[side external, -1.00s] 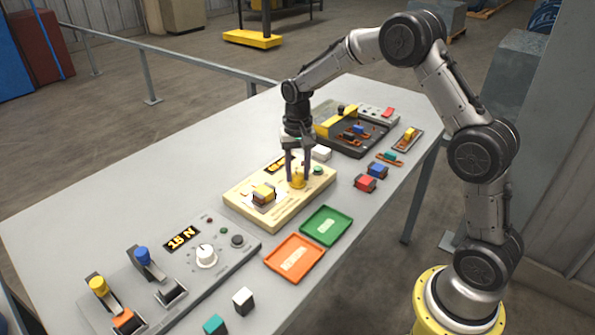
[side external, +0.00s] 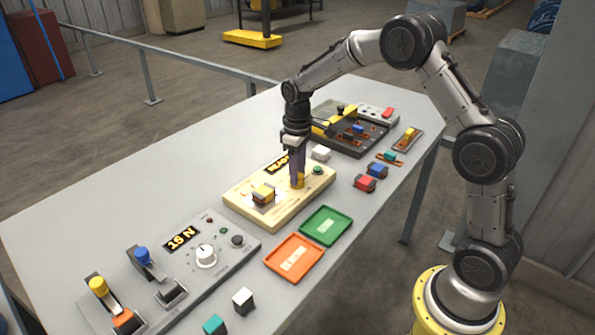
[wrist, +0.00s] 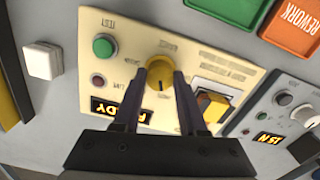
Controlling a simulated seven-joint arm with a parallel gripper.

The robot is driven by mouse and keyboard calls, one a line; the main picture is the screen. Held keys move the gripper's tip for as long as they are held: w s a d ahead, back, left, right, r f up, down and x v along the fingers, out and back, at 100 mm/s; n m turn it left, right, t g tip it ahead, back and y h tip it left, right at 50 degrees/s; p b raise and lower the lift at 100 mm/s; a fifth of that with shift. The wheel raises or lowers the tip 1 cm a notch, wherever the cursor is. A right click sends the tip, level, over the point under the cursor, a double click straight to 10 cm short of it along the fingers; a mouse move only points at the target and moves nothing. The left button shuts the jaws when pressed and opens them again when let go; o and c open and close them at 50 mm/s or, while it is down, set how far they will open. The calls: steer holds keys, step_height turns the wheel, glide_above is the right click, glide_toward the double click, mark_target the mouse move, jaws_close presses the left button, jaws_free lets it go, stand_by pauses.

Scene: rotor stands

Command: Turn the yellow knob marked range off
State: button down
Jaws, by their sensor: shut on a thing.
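The yellow knob (wrist: 160,68) stands on the cream panel (wrist: 222,57), between the green button and the yellow block. My gripper (wrist: 160,77) points down over the panel and is shut on the knob, one finger on each side. In the side view my gripper (side external: 297,184) hides most of the knob (side external: 300,179). The small print around the knob is too blurred to read surely. The panel's lit display (wrist: 120,110) is partly covered by a finger; its visible letters end in "DY".
A yellow block (side external: 263,193) sits in a holder on the same panel (side external: 240,204). A green button (wrist: 104,46) is on the knob's other side. A white block (side external: 320,152) stands behind the panel. Green (side external: 346,217) and orange (side external: 278,262) trays lie in front.

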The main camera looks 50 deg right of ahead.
steer(key=n, duration=0.6)
steer(key=shift+r, duration=0.15)
steer(key=n, duration=0.6)
steer(key=shift+n, duration=0.3)
steer(key=shift+w, duration=0.1)
steer(key=shift+c, duration=2.3)
jaws_free()
step_height(320, 180, up, 14)
